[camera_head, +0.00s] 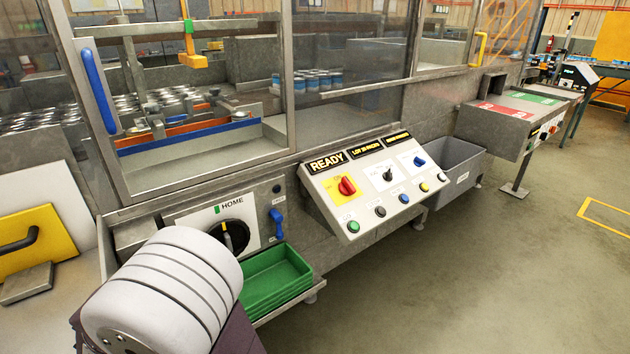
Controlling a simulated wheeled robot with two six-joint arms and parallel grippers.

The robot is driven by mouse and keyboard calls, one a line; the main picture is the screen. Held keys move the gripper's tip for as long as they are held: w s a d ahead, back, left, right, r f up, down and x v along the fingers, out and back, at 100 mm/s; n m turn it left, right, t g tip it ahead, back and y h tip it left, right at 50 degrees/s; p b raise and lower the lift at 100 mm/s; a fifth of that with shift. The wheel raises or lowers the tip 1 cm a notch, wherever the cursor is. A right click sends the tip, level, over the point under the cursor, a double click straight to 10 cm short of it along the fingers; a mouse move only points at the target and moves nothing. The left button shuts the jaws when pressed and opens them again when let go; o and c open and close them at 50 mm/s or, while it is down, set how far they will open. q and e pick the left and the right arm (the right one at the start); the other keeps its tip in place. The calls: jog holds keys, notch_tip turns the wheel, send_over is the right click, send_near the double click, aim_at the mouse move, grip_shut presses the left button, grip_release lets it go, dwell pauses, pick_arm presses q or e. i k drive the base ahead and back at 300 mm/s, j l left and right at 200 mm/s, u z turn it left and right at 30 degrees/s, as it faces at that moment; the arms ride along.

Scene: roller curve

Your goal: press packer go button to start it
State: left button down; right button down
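The packer is a grey metal machine with a sloped control panel (368,213) on its front, near the middle of the view. A green button (354,227) sits at the panel's lower left, under a small label that seems to read GO. A red knob (347,186) on a yellow plate is above it. Black, yellow and blue buttons continue to the right along the lower edge. A display (327,163) on top reads READY. Neither gripper is in view. A white rounded part with a dark base, which seems to be mine, fills the lower left.
Left of the panel are a black HOME dial (229,237), a blue lever (277,224) and green trays (272,281). A grey bin (452,167) stands right of the panel. The guard door has a blue handle (98,92). The floor in front is clear.

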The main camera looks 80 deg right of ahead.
aim_at(353, 226)
jog(key=z, duration=3.05)
